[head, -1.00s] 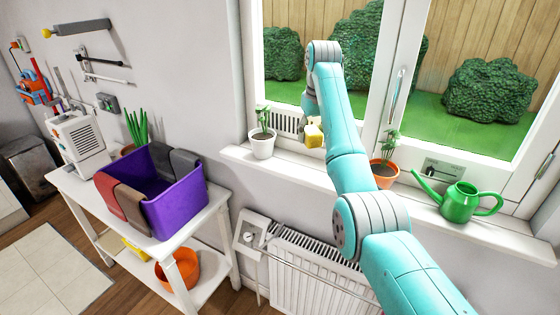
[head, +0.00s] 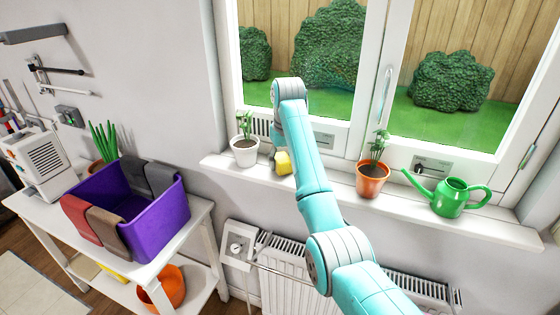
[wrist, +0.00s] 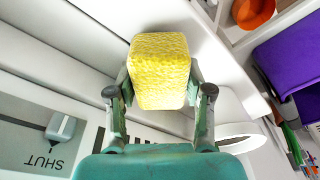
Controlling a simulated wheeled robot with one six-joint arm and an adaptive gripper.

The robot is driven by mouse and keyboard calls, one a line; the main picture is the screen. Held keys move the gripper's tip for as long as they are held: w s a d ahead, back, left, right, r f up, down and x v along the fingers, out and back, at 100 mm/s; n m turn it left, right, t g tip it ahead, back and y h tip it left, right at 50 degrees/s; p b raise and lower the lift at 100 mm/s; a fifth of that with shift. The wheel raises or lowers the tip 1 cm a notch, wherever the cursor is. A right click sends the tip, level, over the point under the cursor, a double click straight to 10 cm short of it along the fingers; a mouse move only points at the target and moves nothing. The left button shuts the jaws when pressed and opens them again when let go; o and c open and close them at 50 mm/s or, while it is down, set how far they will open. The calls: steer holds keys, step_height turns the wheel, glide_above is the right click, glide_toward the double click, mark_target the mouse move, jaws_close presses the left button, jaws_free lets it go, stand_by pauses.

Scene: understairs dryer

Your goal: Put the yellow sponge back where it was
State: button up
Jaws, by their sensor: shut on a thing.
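The yellow sponge (head: 283,163) is between the fingers of my gripper (head: 276,158), at the windowsill (head: 330,188) between the white pot and the orange pot. In the wrist view the sponge (wrist: 159,70) fills the space between both fingertips of my gripper (wrist: 160,92), which is shut on it. The sill lies beneath the sponge. I cannot tell whether the sponge touches it. Part of the gripper is hidden by my arm in the head view.
A white pot with a plant (head: 245,152) stands close left of the sponge. An orange pot (head: 371,180) and a green watering can (head: 452,197) stand to the right. A purple bin (head: 160,225) with cloths sits on a white table. A radiator (head: 290,285) is below the sill.

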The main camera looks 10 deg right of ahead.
steer(key=shift+f, duration=0.3)
steer(key=shift+f, duration=0.15)
steer(key=o, duration=1.1)
